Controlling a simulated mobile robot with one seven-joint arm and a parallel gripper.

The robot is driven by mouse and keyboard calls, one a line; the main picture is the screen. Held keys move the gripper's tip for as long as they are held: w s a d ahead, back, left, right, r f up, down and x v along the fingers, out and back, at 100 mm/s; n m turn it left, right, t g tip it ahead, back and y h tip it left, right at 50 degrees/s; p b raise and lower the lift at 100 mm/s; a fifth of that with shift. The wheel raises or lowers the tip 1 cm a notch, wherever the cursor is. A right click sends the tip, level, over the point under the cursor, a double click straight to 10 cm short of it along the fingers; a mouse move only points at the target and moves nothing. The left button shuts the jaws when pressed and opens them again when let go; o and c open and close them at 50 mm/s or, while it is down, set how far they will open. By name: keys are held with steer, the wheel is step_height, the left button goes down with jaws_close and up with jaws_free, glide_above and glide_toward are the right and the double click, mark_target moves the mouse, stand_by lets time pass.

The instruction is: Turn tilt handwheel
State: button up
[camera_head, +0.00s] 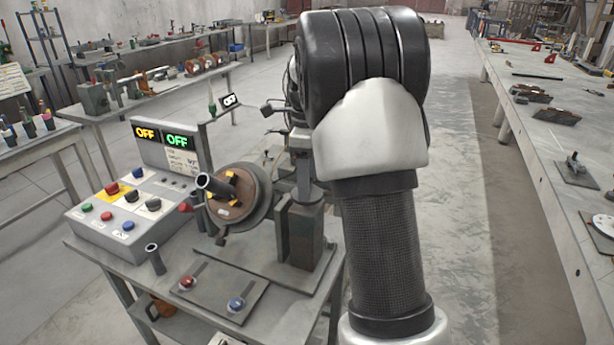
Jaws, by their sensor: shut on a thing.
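The positioner stands on a grey metal table (110,260). Its round brown and grey faceplate (262,190) faces left, with a dark tube stub (206,183) and yellow marks on it. A dark upright stand (310,235) carries it. My arm fills the middle of the view and covers the space behind and right of the stand. My gripper is hidden behind the arm. I cannot make out the tilt handwheel. A small dark lever-like part (271,109) shows just left of my arm.
A control box (90,232) with coloured buttons and two displays (163,137) reading OFF stands left of the faceplate. A long workbench (550,130) runs along the right. Bare floor (460,200) lies between.

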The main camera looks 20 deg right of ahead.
steer(key=n+p, duration=0.2)
steer(key=n, duration=0.1)
steer(key=shift+r+n, duration=0.15)
steer(key=shift+n, duration=0.25)
steer(key=n+p, duration=0.1)
steer(key=n, duration=0.3)
steer(key=shift+n+p, duration=0.3)
steer(key=shift+p, duration=0.1)
steer(key=n+p, duration=0.1)
steer(key=n, duration=0.3)
steer(key=n+p, duration=0.1)
steer(key=n, duration=0.7)
steer(key=shift+n+p, duration=0.3)
steer(key=shift+p, duration=0.1)
steer(key=n, duration=0.4)
steer(key=shift+n+p, duration=0.3)
steer(key=shift+p, duration=0.1)
steer(key=n, duration=0.4)
steer(key=shift+p, duration=0.4)
steer(key=shift+n+p, duration=0.3)
steer(key=shift+n, duration=1.7)
